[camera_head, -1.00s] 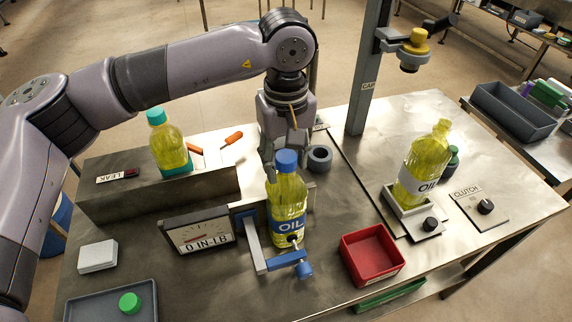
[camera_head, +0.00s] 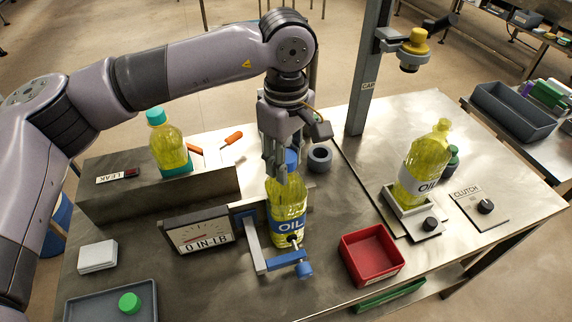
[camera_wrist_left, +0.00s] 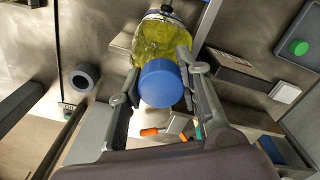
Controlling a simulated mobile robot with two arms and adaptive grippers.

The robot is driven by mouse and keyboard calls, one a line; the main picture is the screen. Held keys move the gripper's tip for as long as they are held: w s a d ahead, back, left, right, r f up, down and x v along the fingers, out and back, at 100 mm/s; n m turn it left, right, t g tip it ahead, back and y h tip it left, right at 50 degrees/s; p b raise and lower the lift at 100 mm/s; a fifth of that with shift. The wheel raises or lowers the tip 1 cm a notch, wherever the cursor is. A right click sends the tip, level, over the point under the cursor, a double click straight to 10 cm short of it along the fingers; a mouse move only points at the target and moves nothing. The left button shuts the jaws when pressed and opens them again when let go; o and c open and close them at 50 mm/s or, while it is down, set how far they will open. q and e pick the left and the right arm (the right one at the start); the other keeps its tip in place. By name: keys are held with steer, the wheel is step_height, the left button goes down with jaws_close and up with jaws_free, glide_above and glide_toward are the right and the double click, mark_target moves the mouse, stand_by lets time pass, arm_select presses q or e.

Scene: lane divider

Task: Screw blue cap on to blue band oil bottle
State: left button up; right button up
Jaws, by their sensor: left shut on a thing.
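The yellow oil bottle (camera_head: 287,195) with a blue OIL band stands upright in a clamp fixture (camera_head: 255,250) with a blue handle. The blue cap (camera_head: 291,157) is at the top of the bottle's neck; how far it is seated cannot be seen. My left gripper (camera_head: 282,170) comes down from above and is shut on the blue cap, partly hiding it. In the left wrist view the blue cap (camera_wrist_left: 161,83) sits between the two fingers, with the yellow bottle (camera_wrist_left: 160,38) beyond it. My right gripper is not in view.
A gauge (camera_head: 203,236) reading 0 IN-LB stands left of the clamp. A red bin (camera_head: 372,256) is at right front. A teal-capped bottle (camera_head: 170,150) and a white-band bottle (camera_head: 425,165) stand apart. A grey ring (camera_head: 320,157) lies behind the cap. A green cap (camera_head: 130,302) lies in a tray.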

arm_select(q)
steer(key=m, duration=0.6)
steer(key=shift+c, duration=0.3)
steer(key=m, duration=0.6)
steer(key=o, duration=0.7)
steer(key=n, duration=0.5)
steer(key=shift+n, duration=0.4)
steer(key=n, duration=0.6)
